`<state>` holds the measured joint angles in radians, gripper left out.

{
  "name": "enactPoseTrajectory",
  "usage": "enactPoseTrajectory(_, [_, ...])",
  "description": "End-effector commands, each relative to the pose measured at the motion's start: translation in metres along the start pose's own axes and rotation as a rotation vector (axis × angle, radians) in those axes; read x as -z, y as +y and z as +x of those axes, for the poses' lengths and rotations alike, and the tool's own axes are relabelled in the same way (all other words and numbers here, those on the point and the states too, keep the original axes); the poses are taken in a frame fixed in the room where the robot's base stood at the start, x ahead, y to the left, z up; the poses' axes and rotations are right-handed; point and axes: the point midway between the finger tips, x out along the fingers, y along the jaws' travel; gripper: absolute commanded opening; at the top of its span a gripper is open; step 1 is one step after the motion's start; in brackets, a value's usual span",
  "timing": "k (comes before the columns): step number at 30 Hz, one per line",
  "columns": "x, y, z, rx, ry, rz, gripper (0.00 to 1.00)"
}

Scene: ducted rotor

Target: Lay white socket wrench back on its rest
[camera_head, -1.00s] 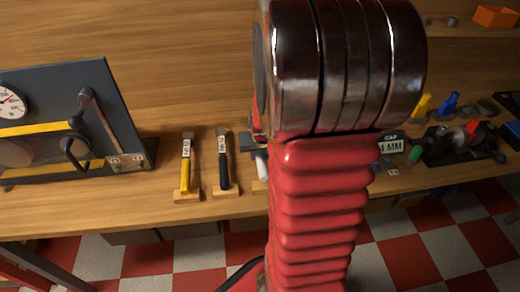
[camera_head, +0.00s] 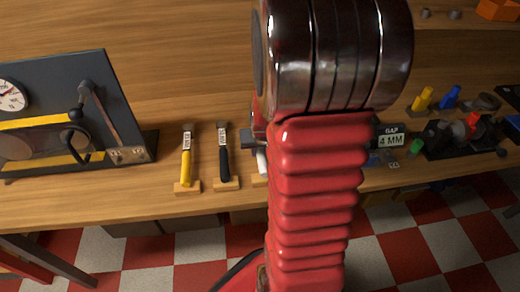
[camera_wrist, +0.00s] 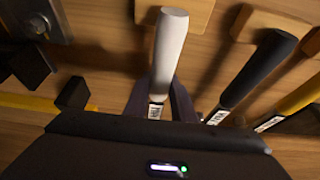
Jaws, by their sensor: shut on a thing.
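The white socket wrench (camera_wrist: 168,52) shows its pale handle and a small label in the wrist view. My gripper (camera_wrist: 158,108) is shut on it near the label, with a dark finger on each side. The handle's end lies over a wooden rest block (camera_wrist: 197,14); I cannot tell whether they touch. In the head view, a bit of the white handle (camera_head: 262,161) shows beside my red arm, above a partly hidden wooden rest (camera_head: 260,181). My arm hides most of the wrench there.
A black-handled tool (camera_head: 224,160) and a yellow-handled tool (camera_head: 186,165) lie on neighbouring rests. A dark panel with a gauge (camera_head: 62,95) stands at left. A "GAP 4 MM" sign (camera_head: 391,138) and a black fixture (camera_head: 450,138) are at right. Bare bench lies behind the tools.

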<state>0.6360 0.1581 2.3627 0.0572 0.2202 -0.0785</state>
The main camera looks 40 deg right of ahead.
Motion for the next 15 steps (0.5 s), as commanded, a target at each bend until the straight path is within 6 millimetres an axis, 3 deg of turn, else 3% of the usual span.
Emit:
enactPoseTrajectory(9, [0.0003,-0.0001,0.0007,0.000,0.002,0.000,0.00])
enactPoseTrajectory(10, [0.0004,-0.0001,0.0006,0.000,0.002,0.000,0.25])
enactPoseTrajectory(15, [0.0001,-0.0001,0.0007,0.000,0.001,0.000,0.37])
